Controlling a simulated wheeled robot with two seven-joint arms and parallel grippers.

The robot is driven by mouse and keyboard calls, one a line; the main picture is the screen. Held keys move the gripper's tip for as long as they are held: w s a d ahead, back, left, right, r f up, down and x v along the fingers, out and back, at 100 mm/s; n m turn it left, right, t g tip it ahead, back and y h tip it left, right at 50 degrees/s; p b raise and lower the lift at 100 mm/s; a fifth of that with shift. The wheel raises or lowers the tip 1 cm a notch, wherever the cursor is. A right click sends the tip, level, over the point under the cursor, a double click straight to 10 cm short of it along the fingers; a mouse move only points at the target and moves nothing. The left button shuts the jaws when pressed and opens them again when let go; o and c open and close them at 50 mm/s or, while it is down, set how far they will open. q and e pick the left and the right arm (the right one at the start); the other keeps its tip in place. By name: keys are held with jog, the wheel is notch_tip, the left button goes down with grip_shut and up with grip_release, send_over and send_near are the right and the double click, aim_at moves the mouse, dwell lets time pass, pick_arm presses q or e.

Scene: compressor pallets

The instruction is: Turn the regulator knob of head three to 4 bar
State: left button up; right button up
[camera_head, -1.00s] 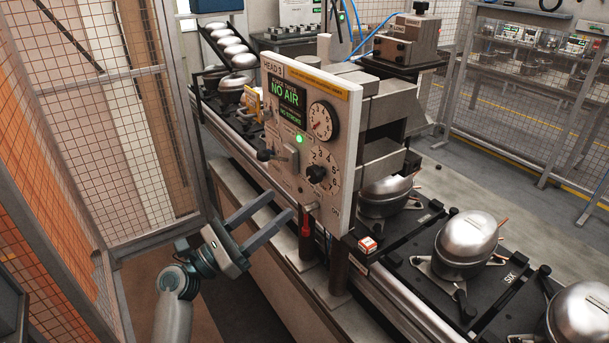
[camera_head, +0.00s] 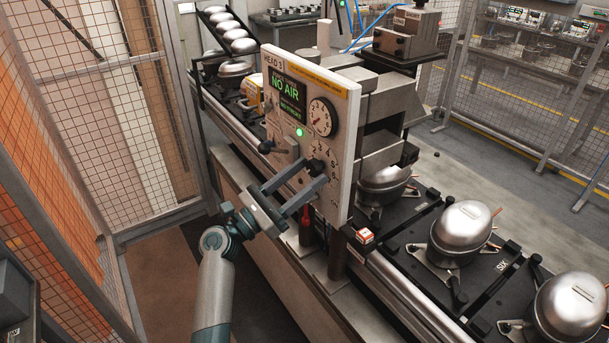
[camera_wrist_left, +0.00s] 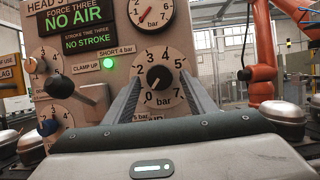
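The black regulator knob (camera_wrist_left: 160,77) sits on the lower dial of the head three panel, with a scale from 0 to 7 bar around it. Its pointer appears to face the low, lower-left end of the scale. The knob also shows in the head view (camera_head: 314,167). My left gripper (camera_head: 312,177) is open before the panel; in the wrist view its two fingers (camera_wrist_left: 161,82) reach toward the dial, one on either side of the knob. Contact cannot be told. The display (camera_wrist_left: 72,17) reads NO AIR and NO STROKE, above "SHORT 4 bar". My right gripper is out of view.
A pressure gauge (camera_head: 321,117) is above the knob. A black-knobbed lever (camera_head: 285,146) juts out at the left of the panel. A red-handled part (camera_head: 305,223) stands below. Compressors (camera_head: 461,232) sit on pallets at right, and mesh fencing (camera_head: 130,120) stands left.

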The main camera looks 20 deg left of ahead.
pick_arm(q)
jog(key=c, duration=1)
jog(key=shift+o, duration=0.2)
